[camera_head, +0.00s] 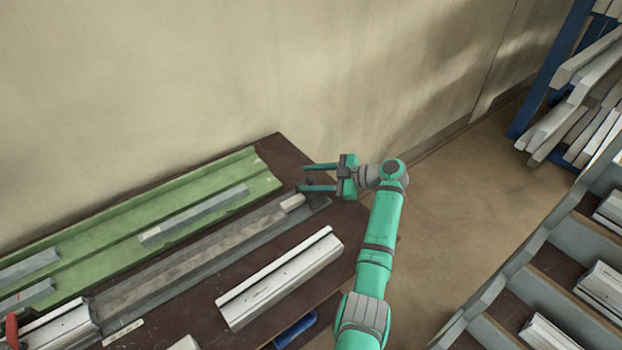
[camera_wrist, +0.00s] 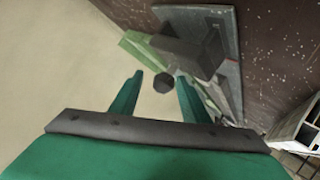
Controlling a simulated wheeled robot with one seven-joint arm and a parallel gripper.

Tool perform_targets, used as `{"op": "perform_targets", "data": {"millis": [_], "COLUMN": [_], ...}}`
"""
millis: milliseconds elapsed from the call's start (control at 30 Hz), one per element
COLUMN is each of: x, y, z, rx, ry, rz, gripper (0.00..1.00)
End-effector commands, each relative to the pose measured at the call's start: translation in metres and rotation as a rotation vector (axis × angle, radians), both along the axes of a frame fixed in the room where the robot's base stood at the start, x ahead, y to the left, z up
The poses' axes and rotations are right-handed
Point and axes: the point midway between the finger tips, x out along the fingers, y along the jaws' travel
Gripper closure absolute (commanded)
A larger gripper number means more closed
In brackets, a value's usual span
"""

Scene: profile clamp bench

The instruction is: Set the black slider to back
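My gripper (camera_head: 305,178) is open at the right end of the bench, with its two green fingers pointing left. In the wrist view my gripper (camera_wrist: 160,88) has its fingers apart, and a small dark round knob (camera_wrist: 163,84) shows between and beyond the fingertips. I cannot tell whether the fingers touch it. Behind the knob a dark grey block (camera_wrist: 188,54) sits on a grey plate. In the head view a lighter grey block (camera_head: 292,203) sits near the right end of a long grey rail (camera_head: 190,267). I cannot tell for sure which part is the black slider.
A green profile bed (camera_head: 120,221) with grey bars lies along the wall side of the dark bench (camera_head: 285,150). A white profile (camera_head: 280,279) lies in front of the rail. A red part (camera_head: 12,330) is at the lower left. Racks of profiles stand at the right.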

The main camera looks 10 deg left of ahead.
Motion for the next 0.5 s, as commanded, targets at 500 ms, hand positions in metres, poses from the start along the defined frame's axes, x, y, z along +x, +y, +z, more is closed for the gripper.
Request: {"op": "perform_targets", "data": {"millis": [500], "x": [-0.005], "y": [-0.061], "z": [0.022], "rx": [0.0], "ry": [-0.001], "rz": [-0.002], "gripper": [0.58]}}
